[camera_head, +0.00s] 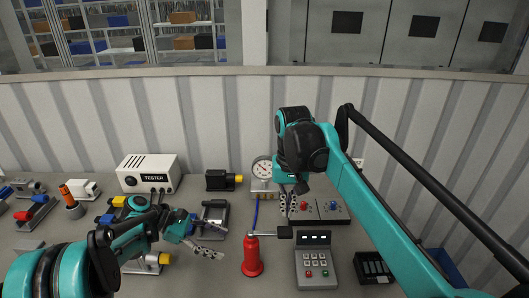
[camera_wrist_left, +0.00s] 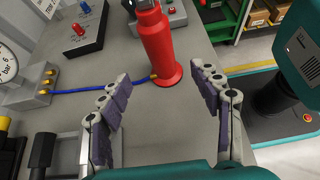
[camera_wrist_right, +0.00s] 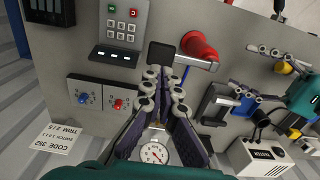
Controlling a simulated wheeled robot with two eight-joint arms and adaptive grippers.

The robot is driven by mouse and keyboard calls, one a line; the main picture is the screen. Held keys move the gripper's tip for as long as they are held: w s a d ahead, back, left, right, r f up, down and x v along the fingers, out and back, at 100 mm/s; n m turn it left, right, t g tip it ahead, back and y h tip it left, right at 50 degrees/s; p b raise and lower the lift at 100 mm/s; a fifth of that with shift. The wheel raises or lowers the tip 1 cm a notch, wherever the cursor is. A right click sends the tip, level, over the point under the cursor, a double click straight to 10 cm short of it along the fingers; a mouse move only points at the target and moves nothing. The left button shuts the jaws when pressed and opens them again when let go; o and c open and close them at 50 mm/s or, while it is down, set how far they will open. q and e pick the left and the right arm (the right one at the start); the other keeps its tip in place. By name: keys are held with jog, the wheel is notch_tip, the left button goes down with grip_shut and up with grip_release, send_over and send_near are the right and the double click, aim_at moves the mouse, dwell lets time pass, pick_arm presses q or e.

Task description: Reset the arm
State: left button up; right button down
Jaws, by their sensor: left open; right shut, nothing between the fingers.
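My right arm reaches in from the right, and its gripper (camera_head: 290,203) points down above the workbench (camera_head: 225,275), near the pressure gauge (camera_head: 263,168). Its two fingers lie close together, shut and empty, in the right wrist view (camera_wrist_right: 165,85). My left gripper (camera_head: 208,240) is low over the bench at the left of centre, its fingers spread. In the left wrist view it is open (camera_wrist_left: 163,100) and empty. A red cylinder (camera_head: 252,256) stands upright to its right, beyond the fingertips and apart from them (camera_wrist_left: 160,50).
A grey keypad box (camera_head: 315,266), a panel with coloured knobs (camera_head: 320,209) and a black tray (camera_head: 374,268) stand on the right. A white tester (camera_head: 148,172) and several drive parts are at the left. A corrugated wall (camera_head: 215,115) closes the back.

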pick_arm(q)
jog(key=s+d+r+m+t+y, duration=0.2)
jog(key=s+m+y, duration=0.35)
jog(key=s, duration=0.25)
jog(key=s+a+m+t+y, duration=0.5)
jog(key=s+m, duration=0.5)
jog(key=m, duration=0.2)
jog(key=shift+s+a+f+y, duration=0.2)
jog(key=shift+a+f+y, duration=0.2)
jog(key=shift+y, duration=0.25)
pick_arm(e)
jog(key=s+d+f+t, duration=0.3)
jog(key=s+d+f, duration=0.3)
jog(key=s, duration=0.3)
jog(key=s+d+f+t, duration=0.4)
jog(key=s+d+f, duration=0.2)
jog(key=s, duration=0.3)
jog(key=shift+s+f, duration=0.2)
jog(key=shift+f, duration=0.45)
pick_arm(q)
jog(key=shift+d+f, duration=0.1)
